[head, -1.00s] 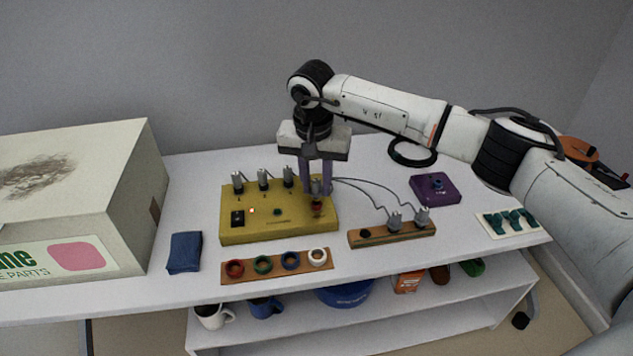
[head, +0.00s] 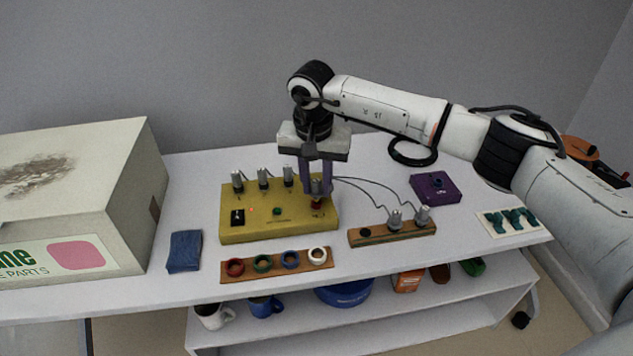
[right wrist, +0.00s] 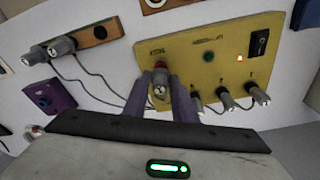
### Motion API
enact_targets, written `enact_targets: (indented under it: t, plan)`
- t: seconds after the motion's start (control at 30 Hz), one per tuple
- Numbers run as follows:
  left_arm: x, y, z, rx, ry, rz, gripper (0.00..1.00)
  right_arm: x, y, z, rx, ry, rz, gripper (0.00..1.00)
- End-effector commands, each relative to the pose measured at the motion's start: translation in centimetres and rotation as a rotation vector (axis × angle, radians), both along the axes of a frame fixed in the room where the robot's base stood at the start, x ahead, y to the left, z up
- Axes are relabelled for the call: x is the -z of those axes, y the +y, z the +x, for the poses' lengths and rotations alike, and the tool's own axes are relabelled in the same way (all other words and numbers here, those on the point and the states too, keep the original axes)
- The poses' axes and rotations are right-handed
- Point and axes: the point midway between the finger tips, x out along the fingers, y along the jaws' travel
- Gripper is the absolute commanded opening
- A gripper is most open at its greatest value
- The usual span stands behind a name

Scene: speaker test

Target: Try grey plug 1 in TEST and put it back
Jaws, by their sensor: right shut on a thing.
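My right gripper (head: 317,190) has its purple fingers shut on a grey plug (right wrist: 160,84), which is upright at the red-ringed TEST socket (head: 317,204) on the front right of the yellow box (head: 238,236). The plug is down at the socket; how deep it sits is hidden. A wooden rack (head: 378,238) to the right holds two grey plugs (head: 395,220) (head: 421,216) with cables, and its left hole (head: 365,232) is empty. The box has a small red light (right wrist: 240,58) lit. My left gripper is not in view.
Several grey plugs (head: 263,179) stand along the box's back edge, left of the gripper. A strip with coloured rings (head: 277,264) lies in front. A purple box (head: 436,188) stands at the right, a blue cloth (head: 185,251) and large carton (head: 130,205) at the left.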

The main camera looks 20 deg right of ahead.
Motion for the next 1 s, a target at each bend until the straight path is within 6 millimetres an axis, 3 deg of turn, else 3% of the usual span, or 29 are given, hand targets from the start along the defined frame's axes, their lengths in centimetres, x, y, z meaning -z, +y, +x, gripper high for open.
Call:
enact_targets:
  t: [0.73, 0.77, 0.8, 0.9, 1.0]
  plan:
    - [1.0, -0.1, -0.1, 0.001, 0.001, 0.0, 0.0, 1.6, 0.0, -0.1, 0.0, 0.002, -0.001, 0.01]
    - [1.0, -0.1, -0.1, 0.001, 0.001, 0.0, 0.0, 1.6, 0.0, -0.1, 0.0, 0.002, -0.001, 0.26]
    - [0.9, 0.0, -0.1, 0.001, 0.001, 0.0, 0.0, 1.5, 0.0, -0.1, 0.0, 0.002, -0.001, 0.33]
    - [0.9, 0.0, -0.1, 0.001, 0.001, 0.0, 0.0, 1.5, 0.0, 0.0, 0.0, 0.001, 0.0, 0.46]
    - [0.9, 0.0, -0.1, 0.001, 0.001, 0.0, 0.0, 1.4, 0.0, 0.0, 0.0, 0.001, 0.0, 0.46]
